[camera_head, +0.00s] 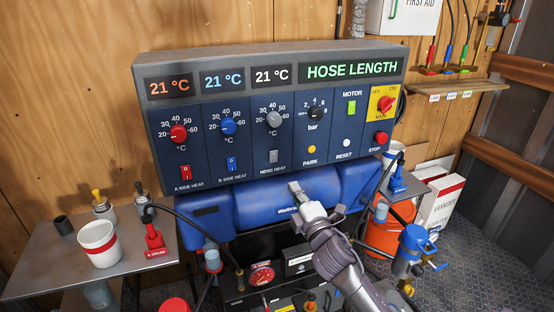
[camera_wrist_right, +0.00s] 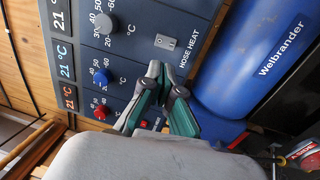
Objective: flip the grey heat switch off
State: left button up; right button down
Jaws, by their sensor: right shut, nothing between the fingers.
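The grey hose heat switch (camera_head: 273,157) is on the dark blue control panel (camera_head: 250,185), under the grey knob and above the "HOSE HEAT" label. It also shows in the right wrist view (camera_wrist_right: 165,42), just beyond my fingertips; which way its rocker is tipped is too small to tell. My right gripper (camera_head: 295,188) is shut and empty. In the head view its tips are below and slightly right of the grey switch, in front of the blue tank; it also shows in the right wrist view (camera_wrist_right: 160,70). No contact with the switch shows. My left gripper is not in view.
A red switch (camera_head: 186,172) and a blue switch (camera_head: 231,164) sit left of the grey one. The grey knob (camera_head: 274,119) is above it. The blue Welbrander tank (camera_head: 255,198) is under the panel. A side table (camera_head: 50,265) with a cup stands left.

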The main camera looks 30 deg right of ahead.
aim_at(274, 154)
jog(key=p+x, duration=0.2)
jog(key=x, duration=1)
jog(key=shift+w+d+p, duration=0.1)
jog(key=shift+w+p, duration=0.15)
jog(key=shift+p, duration=0.15)
jog(key=shift+x, duration=0.75)
jog(key=shift+f, duration=0.1)
jog(key=shift+w+r+p, duration=0.2)
jog(key=shift+r+p, duration=0.15)
jog(key=shift+p, duration=0.55)
jog(key=shift+s+f+b, duration=0.1)
jog(key=shift+f+b, duration=0.15)
jog(key=shift+b, duration=0.05)
